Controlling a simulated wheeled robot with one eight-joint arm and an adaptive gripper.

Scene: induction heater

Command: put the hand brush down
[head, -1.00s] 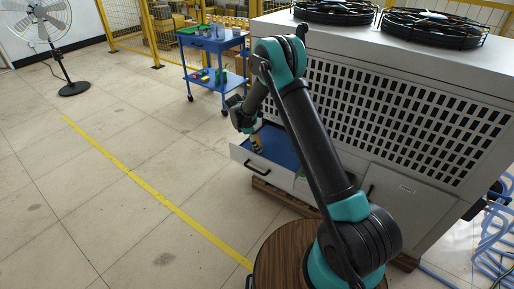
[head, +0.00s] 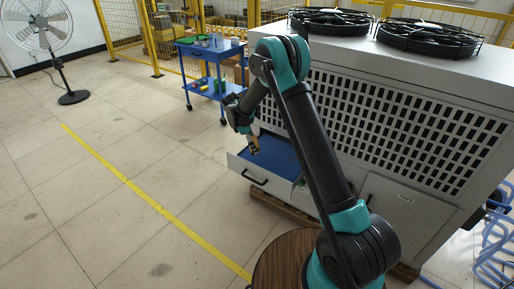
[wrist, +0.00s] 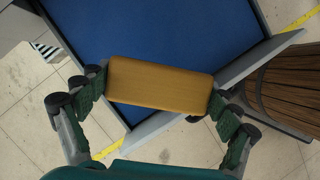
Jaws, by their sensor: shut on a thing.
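The hand brush (wrist: 160,84) shows its flat tan wooden back in the wrist view. My gripper (wrist: 158,92) is shut on it, with one green-padded finger at each end. In the head view the brush (head: 254,147) shows small below my gripper (head: 247,136). It is over the open drawer (head: 240,167), which has a blue bottom (head: 277,155). In the wrist view the blue bottom (wrist: 165,35) lies behind the brush, and the brush reaches near the drawer's grey front wall (wrist: 165,122). The bristles are hidden. I cannot tell whether the brush touches the drawer.
The drawer sticks out of a large grey cabinet (head: 400,120) with a slotted side and fans on top. A blue cart (head: 212,65) with items stands behind. A standing fan (head: 60,65) is at far left. The tiled floor left of the drawer is clear.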

